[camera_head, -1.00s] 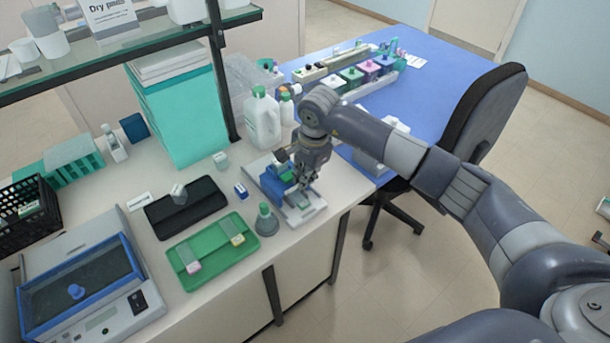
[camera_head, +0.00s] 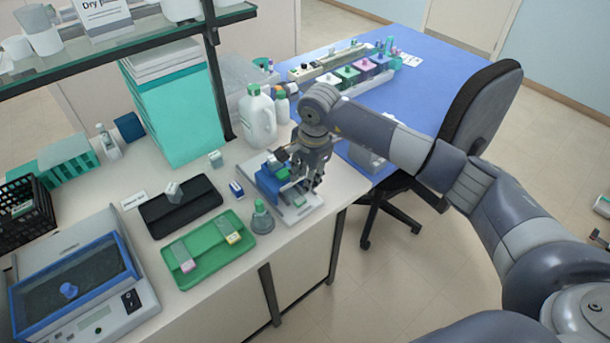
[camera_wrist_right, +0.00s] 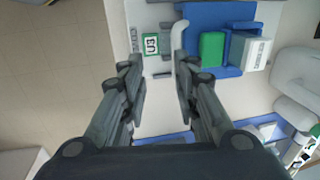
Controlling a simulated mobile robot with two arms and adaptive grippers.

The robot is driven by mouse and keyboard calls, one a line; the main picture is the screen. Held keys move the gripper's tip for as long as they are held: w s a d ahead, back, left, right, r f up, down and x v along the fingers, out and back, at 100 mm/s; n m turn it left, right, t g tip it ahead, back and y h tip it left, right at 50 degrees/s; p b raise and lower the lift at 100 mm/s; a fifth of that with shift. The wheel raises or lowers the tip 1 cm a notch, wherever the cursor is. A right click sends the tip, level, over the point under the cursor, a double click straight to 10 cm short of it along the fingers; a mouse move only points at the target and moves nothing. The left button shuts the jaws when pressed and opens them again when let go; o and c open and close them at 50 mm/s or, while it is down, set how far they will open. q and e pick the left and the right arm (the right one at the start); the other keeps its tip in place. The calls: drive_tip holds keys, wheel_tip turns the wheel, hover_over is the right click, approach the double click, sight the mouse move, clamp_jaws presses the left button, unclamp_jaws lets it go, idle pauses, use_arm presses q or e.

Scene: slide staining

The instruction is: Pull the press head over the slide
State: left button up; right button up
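The press stands near the bench's right end. It has a white base (camera_head: 304,208) and a blue press head (camera_head: 268,181) with a green block on it. In the right wrist view the blue head (camera_wrist_right: 222,16) with its green block (camera_wrist_right: 211,49) lies right of the fingers. A slide with a green-edged label reading U3 (camera_wrist_right: 151,44) lies on the white base, uncovered. My right gripper (camera_wrist_right: 158,70) is open above the base, fingers on either side of the label in that view. A white curved bar (camera_wrist_right: 178,42) is close to its right finger; contact cannot be told. My left gripper is out of view.
A grey bottle with a green cap (camera_head: 262,216) and a green tray (camera_head: 208,270) stand left of the press. A white jug (camera_head: 257,118) stands behind it. A black chair (camera_head: 480,115) is to the right. The bench's front edge is close to the press.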

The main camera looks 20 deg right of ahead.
wheel_tip(320, 180, up, 12)
drive_tip(key=s+p, duration=0.2)
drive_tip(key=p, duration=0.3)
drive_tip(key=shift+d, duration=0.4)
idle(0.4)
drive_tip(key=shift+w, duration=0.1)
idle(0.4)
drive_tip(key=shift+r, duration=0.1)
wheel_tip(320, 180, up, 12)
drive_tip(key=s, duration=0.2)
drive_tip(key=shift+d+f, duration=0.2)
drive_tip(key=shift+d, duration=0.15)
